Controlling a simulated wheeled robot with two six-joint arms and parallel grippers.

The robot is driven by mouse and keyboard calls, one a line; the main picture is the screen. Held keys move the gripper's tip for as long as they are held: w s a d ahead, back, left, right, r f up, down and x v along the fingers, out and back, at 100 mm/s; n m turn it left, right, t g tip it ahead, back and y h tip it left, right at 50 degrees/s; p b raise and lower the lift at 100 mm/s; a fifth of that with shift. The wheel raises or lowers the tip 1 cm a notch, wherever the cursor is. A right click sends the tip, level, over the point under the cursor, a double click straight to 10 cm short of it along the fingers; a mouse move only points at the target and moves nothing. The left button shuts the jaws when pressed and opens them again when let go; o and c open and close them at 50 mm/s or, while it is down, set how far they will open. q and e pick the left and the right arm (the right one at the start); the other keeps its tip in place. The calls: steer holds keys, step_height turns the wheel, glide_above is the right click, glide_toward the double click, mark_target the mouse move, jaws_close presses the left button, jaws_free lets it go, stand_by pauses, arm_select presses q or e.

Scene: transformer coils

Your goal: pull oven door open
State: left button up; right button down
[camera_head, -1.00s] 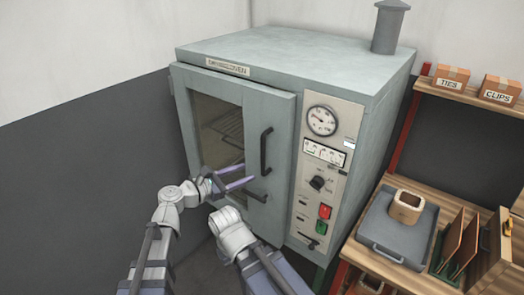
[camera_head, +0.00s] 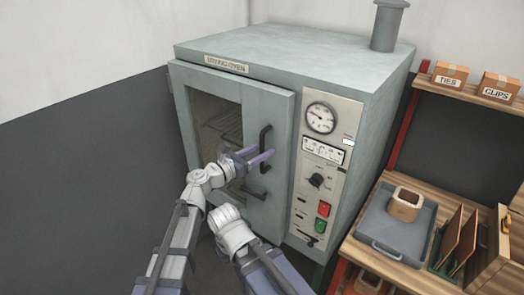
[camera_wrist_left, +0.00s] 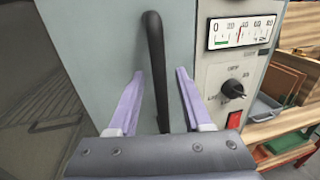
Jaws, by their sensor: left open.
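The grey oven door (camera_head: 266,118) has a window on its left part and a black vertical handle (camera_head: 265,142) near its right edge. The door looks shut or nearly so; I cannot tell exactly. My left gripper (camera_head: 260,157) is open, with its purple fingers pointing at the handle's lower half. In the left wrist view the handle (camera_wrist_left: 156,70) stands between the two spread fingers (camera_wrist_left: 157,98), neither clearly touching it. My right arm shows at the bottom centre, but its fingers cannot be made out.
The control panel (camera_head: 317,170) with gauge, knob and buttons is right of the door. At right, a bench holds a grey tray (camera_head: 392,240) with a coil former (camera_head: 405,204). A shelf with boxes is above.

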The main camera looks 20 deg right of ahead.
arm_select(q)
steer(key=shift+w+d, duration=0.1)
steer(key=shift+d, duration=0.1)
jaws_close()
stand_by(0.3)
stand_by(1.1)
